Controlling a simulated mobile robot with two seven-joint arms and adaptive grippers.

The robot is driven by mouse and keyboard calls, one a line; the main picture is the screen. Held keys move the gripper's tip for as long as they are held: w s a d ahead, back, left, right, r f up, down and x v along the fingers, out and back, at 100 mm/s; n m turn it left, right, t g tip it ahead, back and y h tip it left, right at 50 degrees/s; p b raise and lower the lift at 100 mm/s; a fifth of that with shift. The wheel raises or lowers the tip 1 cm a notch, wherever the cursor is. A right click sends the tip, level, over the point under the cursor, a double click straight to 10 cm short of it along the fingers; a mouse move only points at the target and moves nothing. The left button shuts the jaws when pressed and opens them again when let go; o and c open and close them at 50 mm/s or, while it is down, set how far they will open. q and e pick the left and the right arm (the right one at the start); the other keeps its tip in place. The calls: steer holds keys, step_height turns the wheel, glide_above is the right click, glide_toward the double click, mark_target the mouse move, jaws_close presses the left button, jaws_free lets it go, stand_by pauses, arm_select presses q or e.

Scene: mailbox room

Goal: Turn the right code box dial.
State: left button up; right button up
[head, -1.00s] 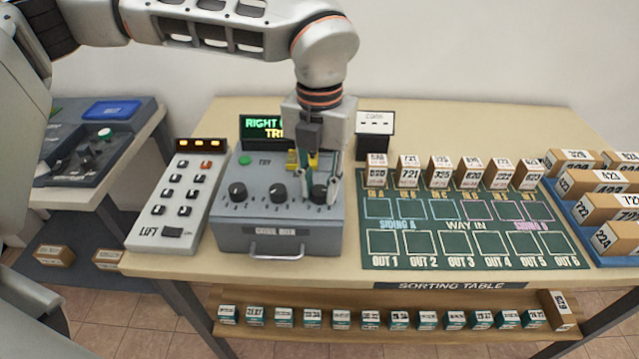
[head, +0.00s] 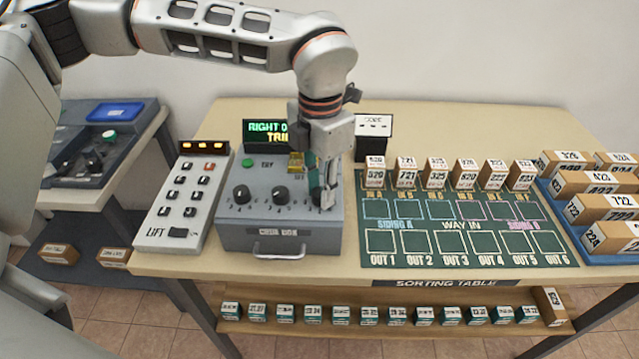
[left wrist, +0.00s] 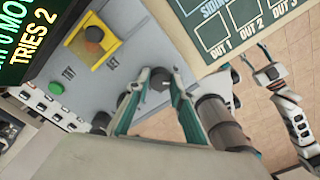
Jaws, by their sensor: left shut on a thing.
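The grey code box (head: 285,238) stands on the table with a row of three dark dials. The left dial (head: 242,194) and middle dial (head: 280,194) are free. My left gripper (head: 324,196) points down at the right dial and is shut on it. The fingers mostly hide this dial in the head view. In the left wrist view the right dial (left wrist: 159,78) sits between the two fingertips. The screen (head: 266,132) is partly covered by my wrist; the left wrist view shows "TRIES 2". My right gripper (left wrist: 266,74) shows small at the right of the left wrist view, its opening unclear.
A lift panel (head: 178,205) with buttons stands left of the code box. A green try button (head: 247,163) and a yellow set part (head: 296,163) sit behind the dials. The sorting board (head: 460,250) lies close on the right, with several boxes along its back.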

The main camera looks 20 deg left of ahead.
arm_select(q)
steer(key=shift+m, duration=0.9)
steer(key=shift+p, duration=0.3)
steer(key=o, duration=1.1)
steer(key=shift+o, duration=0.2)
step_height(320, 180, up, 12)
